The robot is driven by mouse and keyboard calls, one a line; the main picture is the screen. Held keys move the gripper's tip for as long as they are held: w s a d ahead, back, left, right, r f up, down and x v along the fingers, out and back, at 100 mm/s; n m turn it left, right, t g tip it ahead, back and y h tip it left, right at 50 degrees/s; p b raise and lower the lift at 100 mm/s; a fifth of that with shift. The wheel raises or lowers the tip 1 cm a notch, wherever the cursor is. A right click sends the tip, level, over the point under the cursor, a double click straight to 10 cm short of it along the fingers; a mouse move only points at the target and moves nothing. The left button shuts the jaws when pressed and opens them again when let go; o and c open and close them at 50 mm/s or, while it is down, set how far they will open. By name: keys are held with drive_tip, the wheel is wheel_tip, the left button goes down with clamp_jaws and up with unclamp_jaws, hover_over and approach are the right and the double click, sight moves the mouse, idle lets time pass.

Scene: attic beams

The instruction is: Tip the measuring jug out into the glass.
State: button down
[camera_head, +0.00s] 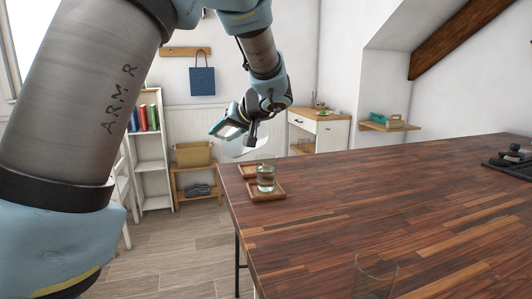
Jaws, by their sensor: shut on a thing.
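My gripper (240,130) is in the air over the far left corner of the table, shut on the measuring jug (234,148). The jug is a pale, see-through shape just under the jaws; its lean and contents are hard to make out. A small clear glass (265,178) stands upright on a square wooden coaster (273,194), below and to the right of the jug. The glass seems to hold some clear liquid. The jug looks apart from the glass. A second, larger clear glass (376,279) stands at the near edge and looks empty.
The dark wooden table (370,200) is mostly bare. Another wooden coaster (246,170) lies behind the small glass. Black objects (511,158) sit at the far right. A white bookshelf (150,165), a wooden stand (194,178) and a white cabinet (328,134) stand beyond the table.

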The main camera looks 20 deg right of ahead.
drive_tip(key=shift+w+a+g+p, duration=0.15)
drive_tip(key=shift+g+p, duration=0.35)
drive_tip(key=g+h+p, duration=0.1)
drive_tip(key=p, duration=0.3)
drive_tip(key=shift+w+g, duration=0.15)
drive_tip(key=shift+g, duration=0.25)
drive_tip(key=w+a+f+g+h+p, duration=0.1)
drive_tip(key=w+f+g+h+p, duration=0.2)
drive_tip(key=p, duration=1)
drive_tip(key=shift+w+a+f+g+p, duration=0.3)
drive_tip(key=shift+w+f+g, duration=0.45)
drive_tip(key=shift+f+g, duration=1.5)
drive_tip(key=shift+r+g, duration=0.35)
drive_tip(key=shift+r, duration=0.05)
drive_tip(key=shift+r, duration=0.1)
